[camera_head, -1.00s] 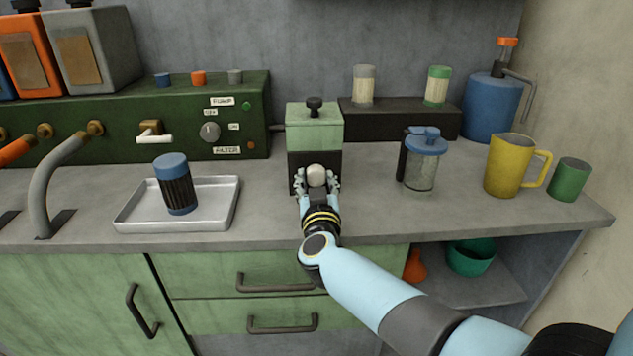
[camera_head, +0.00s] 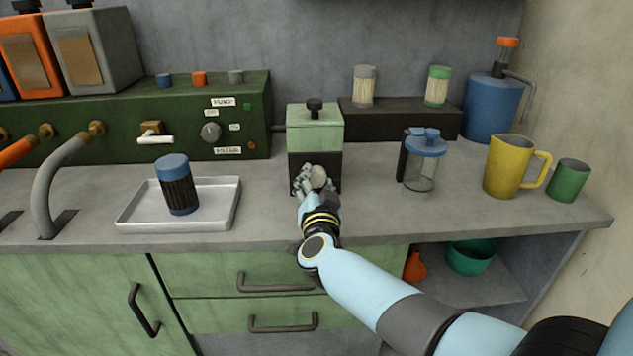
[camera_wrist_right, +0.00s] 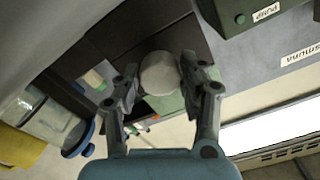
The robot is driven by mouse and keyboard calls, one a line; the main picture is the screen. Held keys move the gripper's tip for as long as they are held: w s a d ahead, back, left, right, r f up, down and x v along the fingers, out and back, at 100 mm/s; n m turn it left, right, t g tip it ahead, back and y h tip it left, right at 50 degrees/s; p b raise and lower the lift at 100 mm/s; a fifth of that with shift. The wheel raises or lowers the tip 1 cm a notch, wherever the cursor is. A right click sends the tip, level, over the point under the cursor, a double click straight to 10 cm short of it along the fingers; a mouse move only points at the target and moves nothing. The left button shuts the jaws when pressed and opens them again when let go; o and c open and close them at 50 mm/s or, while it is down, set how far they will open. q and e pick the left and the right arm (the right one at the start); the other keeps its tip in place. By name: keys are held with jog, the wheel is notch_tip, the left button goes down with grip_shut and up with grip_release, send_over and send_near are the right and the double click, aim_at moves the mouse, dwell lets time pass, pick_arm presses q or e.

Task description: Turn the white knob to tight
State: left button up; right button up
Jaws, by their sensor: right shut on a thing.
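The white knob (camera_head: 319,177) is on the front of a box (camera_head: 315,132) with a green upper part, a dark lower part and a black top knob. My right gripper (camera_head: 315,183) is at the knob and shut on it. In the right wrist view the round white knob (camera_wrist_right: 160,73) lies between the two fingers of my right gripper (camera_wrist_right: 158,82). The wrist view is strongly rolled. I see no readable tight mark near the knob. My left gripper is not in view.
A metal tray (camera_head: 226,211) with a blue-capped dark cylinder (camera_head: 177,188) is at left. A blue-lidded jar (camera_head: 421,172), a yellow pitcher (camera_head: 506,167) and a green cup (camera_head: 568,181) stand at right. A green panel (camera_head: 90,135) with taps is behind.

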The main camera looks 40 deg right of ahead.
jog(key=m, duration=0.6)
jog(key=shift+m+b, duration=0.3)
jog(key=shift+b, duration=0.05)
jog(key=m+b, duration=0.1)
jog(key=m, duration=0.5)
jog(key=shift+b, duration=0.3)
jog(key=m+b, duration=0.2)
jog(key=m, duration=0.4)
jog(key=shift+m, duration=0.4)
jog(key=m+b, duration=0.2)
jog(key=m, duration=0.1)
jog(key=shift+m+b, duration=0.6)
jog(key=shift+m, duration=1)
jog(key=o, duration=1.2)
jog(key=shift+r, duration=0.15)
